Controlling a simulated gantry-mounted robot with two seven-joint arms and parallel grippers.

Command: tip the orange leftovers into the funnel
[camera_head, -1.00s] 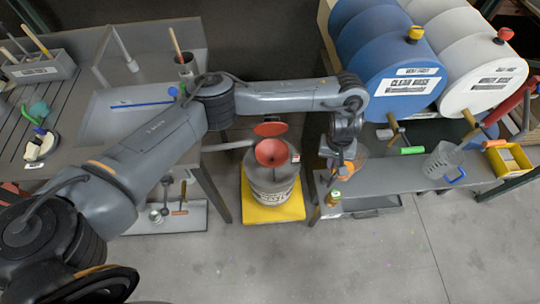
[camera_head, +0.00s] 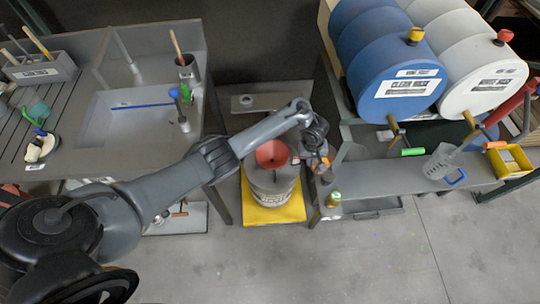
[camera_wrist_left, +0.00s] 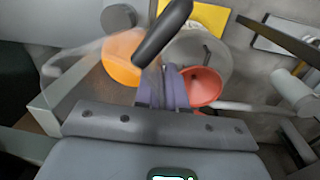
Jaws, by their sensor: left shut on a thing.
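The red funnel (camera_head: 272,154) sits on top of a grey drum (camera_head: 271,188) on a yellow base. In the left wrist view the funnel (camera_wrist_left: 203,86) lies just right of my fingers. My left gripper (camera_head: 318,163) is right of the funnel, close to the bench edge. In the left wrist view its fingers (camera_wrist_left: 164,88) are shut on the dark handle (camera_wrist_left: 163,30) of a clear jug. The orange leftovers (camera_wrist_left: 125,56) show through the jug, left of the handle. In the head view the jug is mostly hidden by my wrist. My right gripper is not in view.
A bench (camera_head: 385,190) on the right bears a clear measuring jug (camera_head: 440,161) with a blue handle and a yellow box (camera_head: 509,163). Blue and white drums (camera_head: 400,82) lie above it. A sink bench is left.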

